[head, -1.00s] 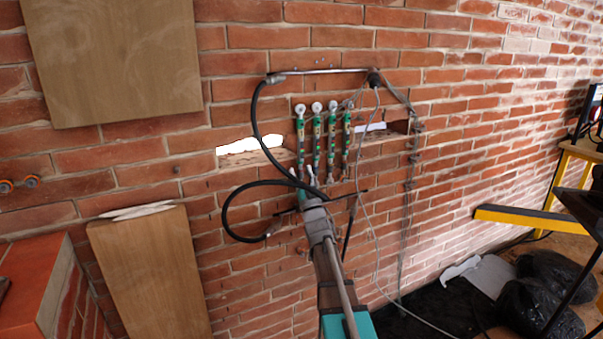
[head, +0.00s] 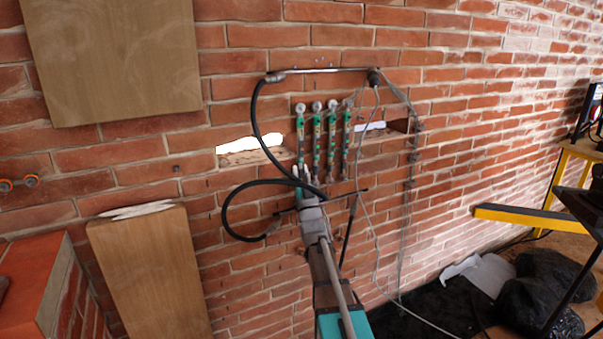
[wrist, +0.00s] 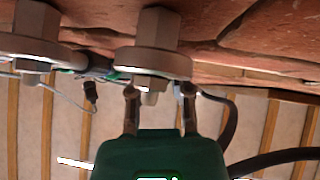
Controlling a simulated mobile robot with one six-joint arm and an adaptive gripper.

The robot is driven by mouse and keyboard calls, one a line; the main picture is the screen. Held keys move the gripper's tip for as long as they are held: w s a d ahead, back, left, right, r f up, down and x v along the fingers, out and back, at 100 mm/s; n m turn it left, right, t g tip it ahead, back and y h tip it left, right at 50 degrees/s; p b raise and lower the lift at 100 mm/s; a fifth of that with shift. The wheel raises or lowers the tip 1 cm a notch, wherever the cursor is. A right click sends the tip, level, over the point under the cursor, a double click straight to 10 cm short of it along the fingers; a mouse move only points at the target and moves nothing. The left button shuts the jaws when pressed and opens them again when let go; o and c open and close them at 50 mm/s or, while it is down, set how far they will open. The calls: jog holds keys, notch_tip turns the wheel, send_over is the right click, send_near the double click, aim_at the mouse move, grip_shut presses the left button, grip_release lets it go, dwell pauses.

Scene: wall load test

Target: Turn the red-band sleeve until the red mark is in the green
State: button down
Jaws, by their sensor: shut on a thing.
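Several slim upright load rods with green and pale bands hang on the brick wall; the leftmost rod (head: 300,130) is above my gripper (head: 301,172). In the wrist view my gripper (wrist: 160,92) has its two fingers on either side of a grey hex-ended sleeve (wrist: 150,83), shut on it. This sleeve is under a round grey flange (wrist: 152,63). A similar flange (wrist: 28,48) is to its left. I cannot make out a red band, a red mark or a green zone on the held sleeve; the rods' bands are too small to read.
A black hose (head: 257,120) loops down from the metal bar (head: 320,71) and curls close around my wrist. Loose grey cables (head: 372,230) hang right of the rods. A wooden board (head: 150,265) stands lower left. Black bags (head: 550,290) lie on the floor at right.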

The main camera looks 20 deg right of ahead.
dwell(0.3)
jog(key=c, duration=0.5)
grip_release()
jog(key=shift+c, duration=0.2)
jog(key=shift+n+y, duration=0.4)
jog(key=shift+y, duration=0.6)
